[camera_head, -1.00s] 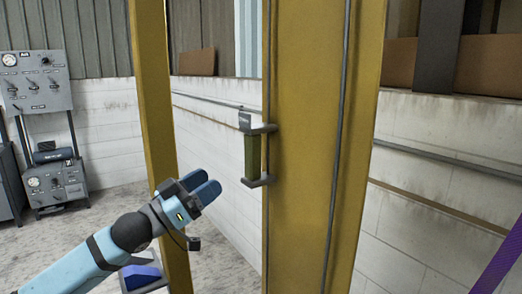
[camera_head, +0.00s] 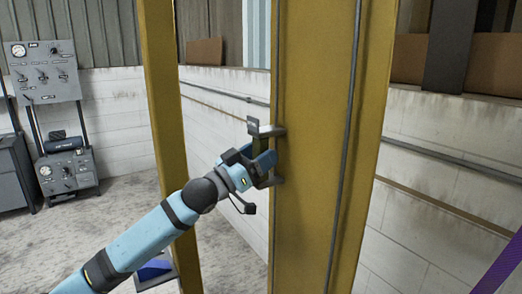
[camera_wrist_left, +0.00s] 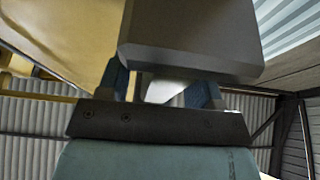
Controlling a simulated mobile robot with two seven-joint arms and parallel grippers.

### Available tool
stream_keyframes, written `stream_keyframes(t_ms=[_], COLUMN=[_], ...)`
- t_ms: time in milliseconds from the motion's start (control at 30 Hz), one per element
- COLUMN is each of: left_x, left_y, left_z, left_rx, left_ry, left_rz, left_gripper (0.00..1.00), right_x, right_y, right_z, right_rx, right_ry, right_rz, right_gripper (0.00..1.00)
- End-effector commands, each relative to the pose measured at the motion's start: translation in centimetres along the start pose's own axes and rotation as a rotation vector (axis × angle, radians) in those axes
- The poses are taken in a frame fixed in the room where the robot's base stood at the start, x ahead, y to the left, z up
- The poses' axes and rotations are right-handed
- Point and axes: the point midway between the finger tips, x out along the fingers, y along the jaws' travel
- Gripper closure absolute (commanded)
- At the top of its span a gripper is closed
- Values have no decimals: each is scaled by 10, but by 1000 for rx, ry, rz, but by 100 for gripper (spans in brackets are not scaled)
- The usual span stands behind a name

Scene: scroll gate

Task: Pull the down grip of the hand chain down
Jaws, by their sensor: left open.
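A dark olive upright piece (camera_head: 261,143) sits between an upper grey bracket (camera_head: 268,130) and a lower grey bracket (camera_head: 268,182) on the side of a yellow post; it looks like the grip, but no chain is clear. My left gripper (camera_head: 268,161) is at this piece and hides most of its lower part. Its blue fingers are open and apart in the left wrist view (camera_wrist_left: 160,88). There a large grey block (camera_wrist_left: 190,40) stands just beyond the fingertips and hides part of the space ahead. I cannot tell whether the fingers touch the olive piece.
The wide yellow post (camera_head: 315,220) stands right of the gripper, with a thin dark line running along it. A narrower yellow post (camera_head: 163,100) stands behind my left arm. Grey gauge panels (camera_head: 45,72) are at the far left. Open floor lies at the left.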

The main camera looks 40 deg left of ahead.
Motion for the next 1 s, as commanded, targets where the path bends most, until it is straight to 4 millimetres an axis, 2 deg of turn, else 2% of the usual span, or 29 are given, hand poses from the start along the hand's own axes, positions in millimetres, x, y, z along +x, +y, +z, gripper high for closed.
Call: stream_keyframes(t_ms=[300, 367, 567, 600, 833, 1000], left_x=[2, 2, 2, 2, 1, -8], left_y=[0, 0, 0, 0, 0, 1], left_z=[0, 0, 0, 0, 4, 26], left_rx=[0, 0, 0, 0, -1, -3], left_ry=[0, 0, 0, 0, 0, -2], left_rz=[0, 0, 0, 0, 0, 1], left_gripper=[40, 52, 98, 100, 100, 100], right_x=[-1, -1, -1, -1, 0, 7], right_y=[-1, -2, -2, -2, -2, -3], right_z=[2, 2, 0, 0, 1, 11], right_rx=[2, 2, 2, 2, 3, 4], right_ry=[-4, -5, -3, -2, 0, 0], right_rz=[-1, -2, -3, -3, -3, -6], right_gripper=[57, 57, 57, 57, 57, 57])
